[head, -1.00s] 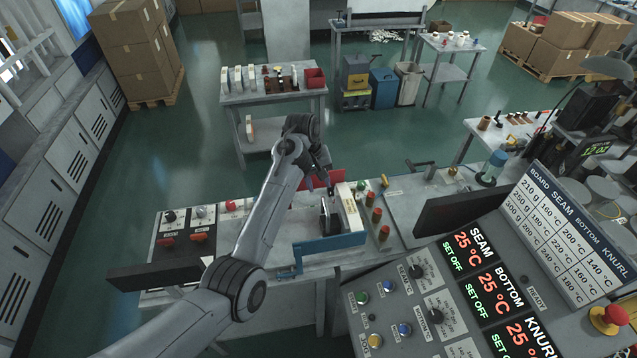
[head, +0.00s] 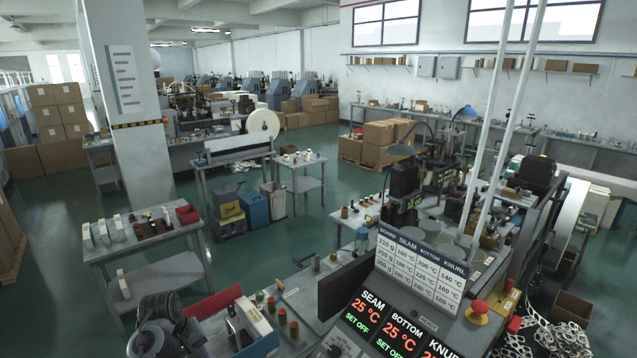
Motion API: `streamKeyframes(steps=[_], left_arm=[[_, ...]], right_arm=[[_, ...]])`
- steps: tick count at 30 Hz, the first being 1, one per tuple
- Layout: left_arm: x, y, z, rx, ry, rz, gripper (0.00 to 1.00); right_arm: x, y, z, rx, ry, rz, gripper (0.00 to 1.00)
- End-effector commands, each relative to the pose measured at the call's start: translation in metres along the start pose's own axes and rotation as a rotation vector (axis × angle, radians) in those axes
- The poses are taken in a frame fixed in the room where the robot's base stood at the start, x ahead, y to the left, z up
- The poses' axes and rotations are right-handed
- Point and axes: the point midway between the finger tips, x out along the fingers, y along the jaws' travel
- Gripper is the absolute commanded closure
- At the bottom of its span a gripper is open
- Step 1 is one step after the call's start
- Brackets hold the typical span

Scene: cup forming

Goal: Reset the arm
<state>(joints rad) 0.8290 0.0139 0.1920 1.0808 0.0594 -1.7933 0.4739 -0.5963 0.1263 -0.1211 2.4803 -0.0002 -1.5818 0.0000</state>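My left arm (head: 165,325) shows at the bottom left of the head view, with only its dark wrist end in the picture. My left gripper (head: 238,326) is small and dark there, beside a white upright block (head: 256,322) with a blue plate (head: 262,345) in front of it. I cannot tell whether its fingers are open or shut, or whether it touches the block. My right arm and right gripper are out of view.
A control panel (head: 385,325) with red 25 °C readouts and a red emergency button (head: 478,308) stands at the bottom right. A grey side table (head: 135,243) with white cartons and a red bin (head: 187,214) stands left. Green floor (head: 270,235) is open beyond the bench.

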Motion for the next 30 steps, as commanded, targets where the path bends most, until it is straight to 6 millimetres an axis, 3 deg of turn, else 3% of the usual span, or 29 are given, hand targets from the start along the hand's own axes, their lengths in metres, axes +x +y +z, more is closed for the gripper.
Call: streamKeyframes(steps=[8, 14, 22, 30], left_arm=[[0.030, -0.039, 0.025, 0.083, 0.062, -0.045, 0.60], [0.053, -0.077, 0.066, 0.195, 0.114, -0.090, 0.60], [0.065, -0.136, 0.171, 0.459, 0.180, -0.137, 0.60], [0.034, -0.172, 0.284, 0.714, 0.204, -0.114, 0.60]], right_arm=[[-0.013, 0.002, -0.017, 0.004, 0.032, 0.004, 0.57], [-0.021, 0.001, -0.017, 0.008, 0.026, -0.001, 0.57], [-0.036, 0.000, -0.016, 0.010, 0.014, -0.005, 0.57], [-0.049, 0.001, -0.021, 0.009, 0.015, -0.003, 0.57]])
